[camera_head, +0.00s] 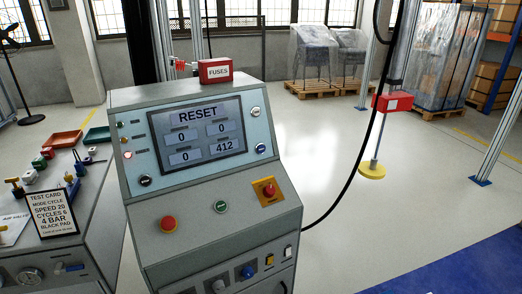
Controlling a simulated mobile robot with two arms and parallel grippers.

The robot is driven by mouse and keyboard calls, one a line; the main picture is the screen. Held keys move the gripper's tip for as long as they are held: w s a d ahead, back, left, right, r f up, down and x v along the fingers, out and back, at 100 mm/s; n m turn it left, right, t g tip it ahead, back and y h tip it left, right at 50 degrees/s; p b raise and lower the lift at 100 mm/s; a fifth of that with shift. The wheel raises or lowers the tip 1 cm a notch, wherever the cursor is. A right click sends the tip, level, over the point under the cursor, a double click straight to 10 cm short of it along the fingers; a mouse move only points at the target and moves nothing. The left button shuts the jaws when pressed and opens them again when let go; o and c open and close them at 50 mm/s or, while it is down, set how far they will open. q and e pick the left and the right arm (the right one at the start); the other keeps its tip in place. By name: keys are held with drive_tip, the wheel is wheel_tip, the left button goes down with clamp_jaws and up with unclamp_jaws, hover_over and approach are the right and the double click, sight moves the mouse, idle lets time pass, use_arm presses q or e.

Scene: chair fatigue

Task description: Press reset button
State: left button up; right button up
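A grey control console (135,101) stands in the middle of the view. Its screen (198,132) reads RESET, with three values of 0 and one of 412. Round buttons sit around the screen: a white one (256,111) at upper right, a blue one (260,148) at lower right and a black one (145,180) at lower left. Their labels are too small to read, so I cannot tell which is the reset button. The sloped panel below has a red button (169,224), a green button (221,206) and a red knob on a yellow plate (269,190). Neither gripper is in view.
A red FUSES box (215,71) sits on the console top. A bench at left holds valves, trays and a test card (52,214). A black cable (353,172) hangs right of the console. A post with a red box (393,102) stands farther right; open floor lies between.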

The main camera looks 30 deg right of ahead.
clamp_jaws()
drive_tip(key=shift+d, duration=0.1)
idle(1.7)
